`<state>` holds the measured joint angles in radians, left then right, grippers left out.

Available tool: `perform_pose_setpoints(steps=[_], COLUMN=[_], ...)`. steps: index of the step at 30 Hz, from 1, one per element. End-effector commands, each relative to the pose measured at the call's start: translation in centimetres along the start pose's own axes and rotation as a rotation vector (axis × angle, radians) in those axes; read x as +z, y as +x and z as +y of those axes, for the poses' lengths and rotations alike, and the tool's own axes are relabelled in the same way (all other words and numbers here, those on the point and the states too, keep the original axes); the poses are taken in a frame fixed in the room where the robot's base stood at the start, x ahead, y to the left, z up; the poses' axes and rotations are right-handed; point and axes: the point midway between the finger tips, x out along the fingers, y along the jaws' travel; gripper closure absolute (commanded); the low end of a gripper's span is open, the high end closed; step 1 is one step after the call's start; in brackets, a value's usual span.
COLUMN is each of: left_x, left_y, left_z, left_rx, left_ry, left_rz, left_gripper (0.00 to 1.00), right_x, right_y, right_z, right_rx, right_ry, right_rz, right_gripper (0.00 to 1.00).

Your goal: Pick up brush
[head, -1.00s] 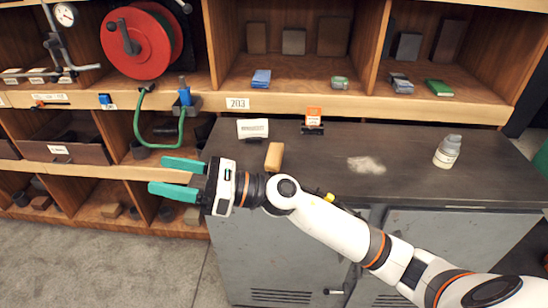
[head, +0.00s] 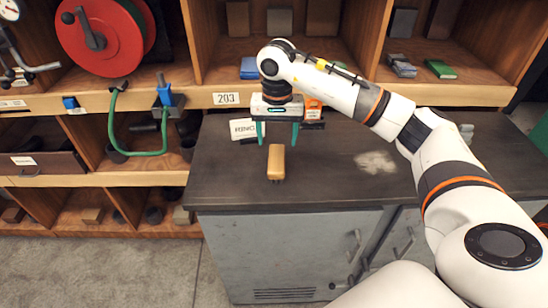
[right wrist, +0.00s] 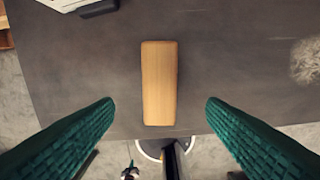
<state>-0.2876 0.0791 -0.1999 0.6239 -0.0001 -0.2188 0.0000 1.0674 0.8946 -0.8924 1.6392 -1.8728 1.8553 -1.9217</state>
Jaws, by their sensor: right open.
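The brush (head: 276,162) lies on the dark worktop with its tan wooden back up and dark bristles just showing below it. In the right wrist view the brush (right wrist: 159,83) is upright in the picture, between the two green fingers and apart from both. My right gripper (head: 278,146) is open and empty, pointing down above and slightly behind the brush in the head view. It also shows in the right wrist view (right wrist: 160,105). My left gripper is not in view.
A white card (head: 243,129) stands behind the brush on the dark worktop (head: 320,185). An orange label box (head: 313,110) is near my gripper. A pale dust pile (head: 375,162) lies to the right. A bottle (head: 466,132) is partly hidden by my arm.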

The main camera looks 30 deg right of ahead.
Motion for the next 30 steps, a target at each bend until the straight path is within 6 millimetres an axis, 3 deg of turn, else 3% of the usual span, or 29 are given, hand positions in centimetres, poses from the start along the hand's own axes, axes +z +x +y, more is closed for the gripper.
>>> perform_pose_setpoints(steps=[3, 6, 11, 17, 22, 29, 30], left_x=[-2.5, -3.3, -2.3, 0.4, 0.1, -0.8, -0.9], left_y=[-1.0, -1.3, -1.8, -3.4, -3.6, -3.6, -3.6], left_z=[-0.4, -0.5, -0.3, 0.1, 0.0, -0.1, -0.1], left_rx=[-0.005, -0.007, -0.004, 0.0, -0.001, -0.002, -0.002], left_ry=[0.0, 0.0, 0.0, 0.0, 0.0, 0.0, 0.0], left_rz=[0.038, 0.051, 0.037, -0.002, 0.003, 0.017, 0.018], left_gripper=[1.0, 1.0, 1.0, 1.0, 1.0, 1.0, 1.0], right_x=[-0.1, -0.1, 0.0, 0.2, 0.3, 0.3, 0.3], right_y=[1.9, 3.0, 4.0, 6.9, 8.6, 8.7, 8.7], right_z=[0.0, 0.1, 0.0, -0.1, -0.1, 0.0, 0.0], right_rx=[0.0, 0.001, 0.002, 0.002, 0.004, 0.005, 0.005], right_ry=[0.0, 0.0, 0.001, 0.001, 0.001, 0.0, 0.0], right_rz=[0.004, 0.002, 0.003, 0.006, 0.002, 0.0, 0.0], right_gripper=[0.35, 0.35, 0.35, 0.35, 0.35, 0.35, 0.41])
